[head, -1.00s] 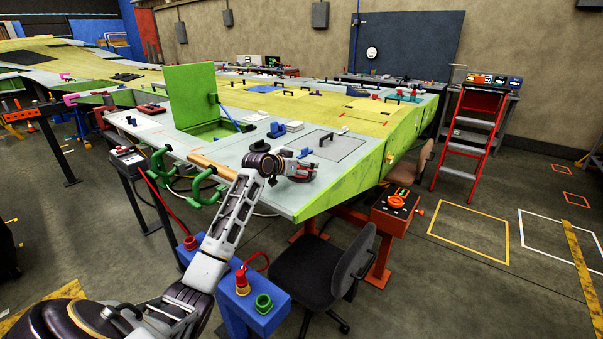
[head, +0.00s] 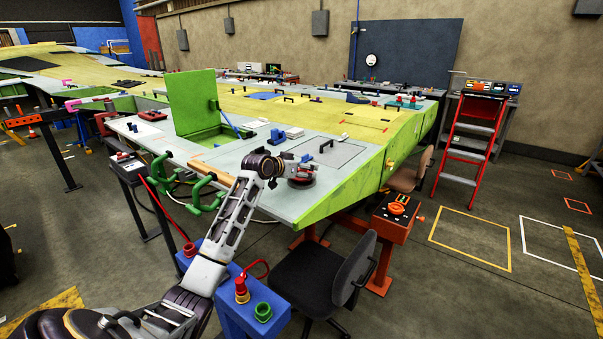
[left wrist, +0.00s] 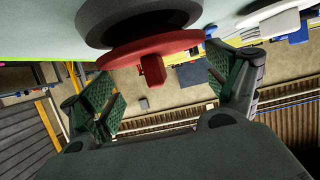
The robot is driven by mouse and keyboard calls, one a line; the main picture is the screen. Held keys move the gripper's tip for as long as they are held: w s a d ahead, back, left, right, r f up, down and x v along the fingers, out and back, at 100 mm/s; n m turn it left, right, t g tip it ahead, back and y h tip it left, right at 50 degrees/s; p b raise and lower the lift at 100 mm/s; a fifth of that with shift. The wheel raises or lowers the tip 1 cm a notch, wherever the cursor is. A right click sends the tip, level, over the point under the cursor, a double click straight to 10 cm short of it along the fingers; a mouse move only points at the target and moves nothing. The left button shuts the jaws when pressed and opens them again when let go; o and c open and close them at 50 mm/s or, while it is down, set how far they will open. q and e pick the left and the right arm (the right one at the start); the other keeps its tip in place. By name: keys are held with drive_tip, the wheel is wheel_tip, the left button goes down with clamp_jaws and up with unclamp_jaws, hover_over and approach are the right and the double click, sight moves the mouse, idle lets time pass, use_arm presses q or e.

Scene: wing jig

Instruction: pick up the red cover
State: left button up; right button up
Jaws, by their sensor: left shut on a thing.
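The red cover (left wrist: 155,46) is a flat red disc with a square red tab, seen close in the left wrist view. It lies against a thick black ring (left wrist: 110,32). I cannot tell whether they touch. In the head view the red cover (head: 302,181) is small at the wing panel's near right end, partly hidden by my gripper. The exact contact is hard to see. My right gripper is not in view.
The wing panel (head: 237,158) carries a raised green hatch lid (head: 192,103), a blue block (head: 277,136) and a black handle (head: 326,146). Green clamps (head: 205,190) grip its front edge. A black chair (head: 318,273) and an orange control box (head: 397,209) stand below its right end.

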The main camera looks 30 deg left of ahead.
use_arm(q)
wheel_tip(320, 180, up, 7)
drive_tip(key=shift+r, duration=0.7)
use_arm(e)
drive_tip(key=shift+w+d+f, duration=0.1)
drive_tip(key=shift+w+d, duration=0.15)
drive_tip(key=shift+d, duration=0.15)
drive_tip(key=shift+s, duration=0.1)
